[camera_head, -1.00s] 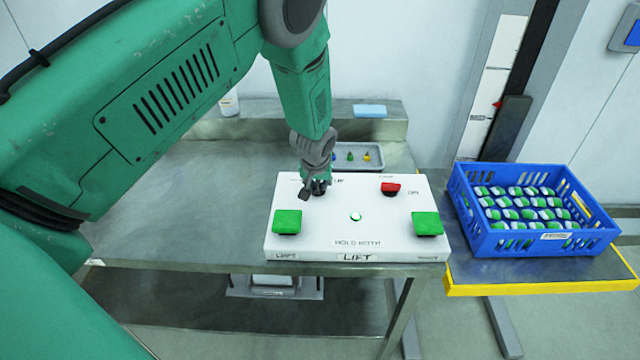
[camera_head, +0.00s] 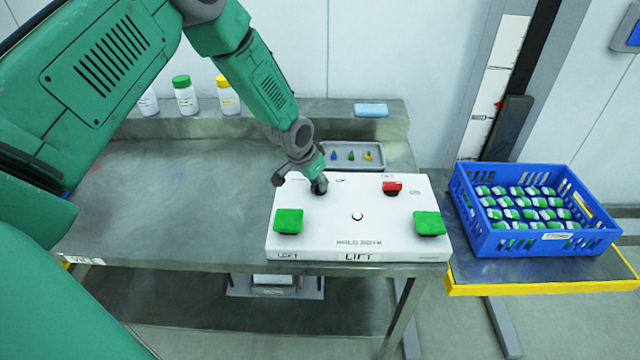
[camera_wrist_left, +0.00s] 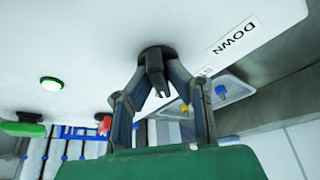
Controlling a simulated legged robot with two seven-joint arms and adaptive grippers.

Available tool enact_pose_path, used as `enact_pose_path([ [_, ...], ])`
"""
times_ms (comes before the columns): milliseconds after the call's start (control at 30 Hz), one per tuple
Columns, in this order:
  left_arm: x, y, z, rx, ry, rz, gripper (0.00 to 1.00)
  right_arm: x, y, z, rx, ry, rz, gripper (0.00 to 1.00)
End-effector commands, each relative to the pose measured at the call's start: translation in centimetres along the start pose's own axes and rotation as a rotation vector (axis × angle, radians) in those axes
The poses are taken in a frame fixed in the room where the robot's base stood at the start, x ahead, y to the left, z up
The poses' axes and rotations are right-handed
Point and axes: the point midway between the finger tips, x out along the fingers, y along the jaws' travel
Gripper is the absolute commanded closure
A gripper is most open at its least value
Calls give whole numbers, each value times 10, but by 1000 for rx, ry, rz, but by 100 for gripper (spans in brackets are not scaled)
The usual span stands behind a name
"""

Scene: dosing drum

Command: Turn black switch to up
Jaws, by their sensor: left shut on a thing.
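The black switch (camera_head: 320,187) is on the top left of the white control box (camera_head: 357,240). In the left wrist view the black switch (camera_wrist_left: 156,65) is a dark knob on a round base, with a DOWN label to its right. My left gripper (camera_head: 300,180) is at the switch, and its wrist slants in from the upper left. In the wrist view the fingers of my left gripper (camera_wrist_left: 158,85) are on either side of the knob, shut on it. The fingers partly hide the knob in the head view. My right gripper is not in view.
A red switch (camera_head: 392,188), two green buttons (camera_head: 289,221) (camera_head: 429,223) and a white round button (camera_head: 357,216) share the box. Behind it is a grey tray (camera_head: 378,165) with small coloured pieces. A blue crate (camera_head: 480,235) stands at right. Bottles (camera_head: 185,97) stand at back left.

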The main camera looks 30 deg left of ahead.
Motion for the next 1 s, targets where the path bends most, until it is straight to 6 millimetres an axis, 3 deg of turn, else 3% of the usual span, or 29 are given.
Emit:
enact_pose_path([
  [600,-1,-4,1,44,-4,14,100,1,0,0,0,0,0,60],
  [633,-1,-4,1,44,-4,14,84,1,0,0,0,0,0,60],
  [700,-1,-4,1,44,-3,15,67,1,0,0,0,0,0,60],
  [1000,1,-2,0,43,-4,17,67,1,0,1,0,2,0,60],
])
